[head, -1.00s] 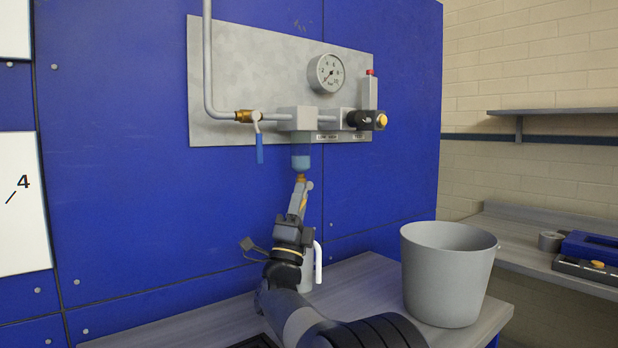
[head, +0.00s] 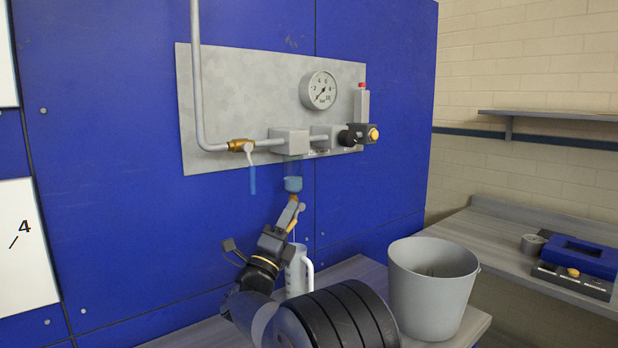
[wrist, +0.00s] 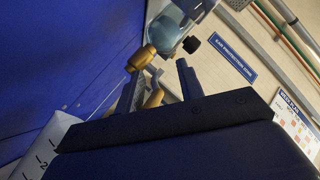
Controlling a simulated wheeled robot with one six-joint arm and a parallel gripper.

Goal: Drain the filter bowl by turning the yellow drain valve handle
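The clear filter bowl (head: 293,183) hangs under the panel's grey block, with blue liquid in its lower part; it also shows in the wrist view (wrist: 168,28). A brass drain fitting (wrist: 141,58) is below it. The yellow handle (wrist: 154,97) lies between the two fingers of my gripper (wrist: 160,90), nearer the left one. The fingers look apart, with a gap beside the handle. In the head view my gripper (head: 290,214) is just under the bowl. A jug (head: 297,268) stands below, partly behind my arm; a thin pale line runs above it. Its scale shows in the wrist view (wrist: 42,148).
A grey bucket (head: 433,290) stands right of my arm on the bench. A blue tray (head: 585,255) is on the far-right bench.

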